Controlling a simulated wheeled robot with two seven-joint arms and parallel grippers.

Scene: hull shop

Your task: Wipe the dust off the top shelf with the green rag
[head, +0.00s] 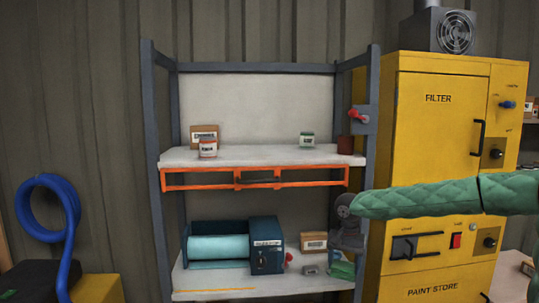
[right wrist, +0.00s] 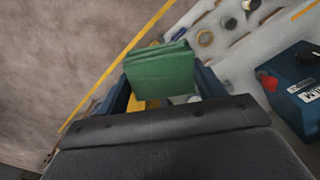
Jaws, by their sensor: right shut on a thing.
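The green rag (right wrist: 160,68) is held between the blue fingers of my right gripper (right wrist: 165,95) in the right wrist view. In the head view the rag (head: 342,269) hangs below the grey wrist, near the right end of the lower shelf; I cannot tell whether it touches it. The right gripper (head: 338,256) is partly hidden there. The top shelf (head: 260,157) is a pale board in a grey frame, well above the gripper and to its left. Dust on it cannot be made out from here. My left gripper is not in view.
On the top shelf stand a cardboard box (head: 205,131), a red-and-white can (head: 208,149), a small green-and-white can (head: 306,139) and a brown cup (head: 345,145). An orange rail (head: 200,179) runs below its front. A blue dispenser (head: 266,246) and carton (head: 313,242) occupy the lower shelf (head: 215,279).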

